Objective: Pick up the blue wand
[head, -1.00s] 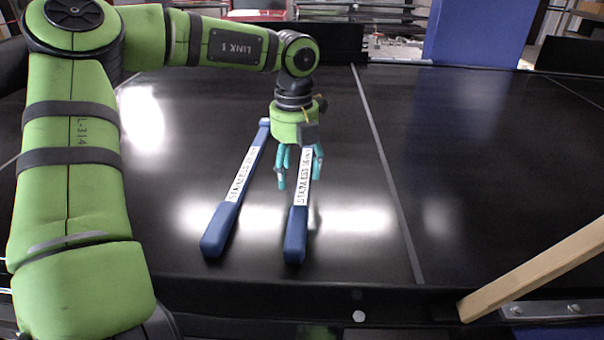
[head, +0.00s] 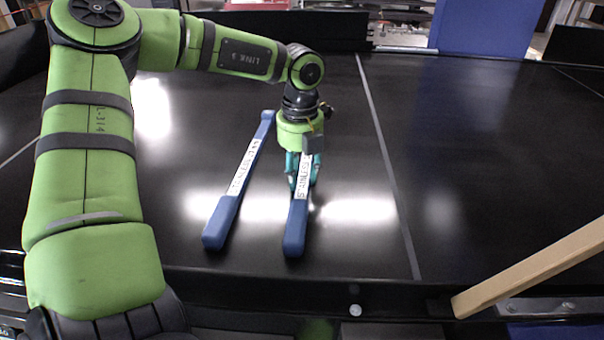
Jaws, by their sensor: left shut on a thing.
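Two blue wands with white lettered labels show in the head view. The right blue wand (head: 297,228) points toward me, with its thick blue handle at the near end. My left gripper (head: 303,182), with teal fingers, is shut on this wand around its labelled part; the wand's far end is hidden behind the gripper. I cannot tell whether the wand is clear of the belt. The left blue wand (head: 221,220) lies on the black belt, slanting away to the upper right, apart from the gripper. My right gripper is not in view.
The black conveyor surface (head: 470,150) is wide and glossy, with a thin grey seam (head: 386,155) right of the wands. A wooden bar (head: 530,270) slants in at the lower right. A blue panel (head: 485,25) stands behind the belt. The belt's right part is clear.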

